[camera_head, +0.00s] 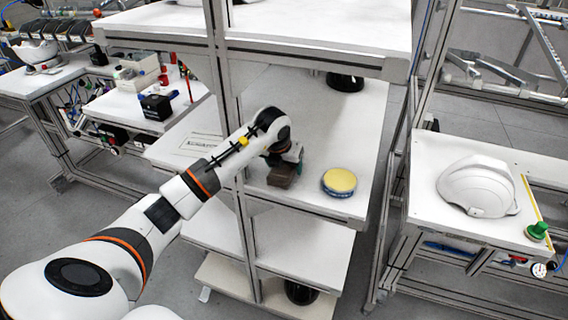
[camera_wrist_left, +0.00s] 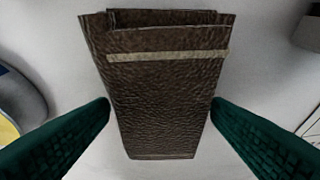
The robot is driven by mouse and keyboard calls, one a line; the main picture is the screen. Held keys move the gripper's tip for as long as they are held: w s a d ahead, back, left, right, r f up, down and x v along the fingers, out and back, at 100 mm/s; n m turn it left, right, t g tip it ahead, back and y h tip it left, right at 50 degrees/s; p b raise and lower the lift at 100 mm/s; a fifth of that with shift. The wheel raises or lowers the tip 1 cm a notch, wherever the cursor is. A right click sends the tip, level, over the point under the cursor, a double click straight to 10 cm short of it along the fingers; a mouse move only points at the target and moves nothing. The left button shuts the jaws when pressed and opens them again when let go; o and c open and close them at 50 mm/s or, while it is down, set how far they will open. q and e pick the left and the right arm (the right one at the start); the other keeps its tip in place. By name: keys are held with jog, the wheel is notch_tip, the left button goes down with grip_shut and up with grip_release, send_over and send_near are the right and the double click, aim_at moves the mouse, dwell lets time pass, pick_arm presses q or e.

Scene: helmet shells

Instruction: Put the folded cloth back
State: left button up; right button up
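The folded cloth (camera_head: 283,177) is a dark brown, leathery-looking piece at my left gripper on the middle shelf board (camera_head: 330,140). In the left wrist view the cloth (camera_wrist_left: 163,100) fills the middle, with a pale stripe near its upper end. In the head view the left gripper (camera_head: 288,160) reaches down past a shelf post. Whether the cloth still touches the board is hard to tell. My right gripper is not in view.
A round blue tin with a yellow top (camera_head: 339,182) stands close right of the cloth. A dark round object (camera_head: 345,82) is at the back. The shelf post (camera_head: 226,90) and upper board (camera_head: 320,45) bound the space. A white helmet shell (camera_head: 478,187) rests on the right table.

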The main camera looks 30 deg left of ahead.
pick_arm(q)
jog(key=shift+o, duration=0.5)
jog(key=shift+r, duration=0.1)
jog(key=b+v, duration=0.2)
jog(key=v, duration=1)
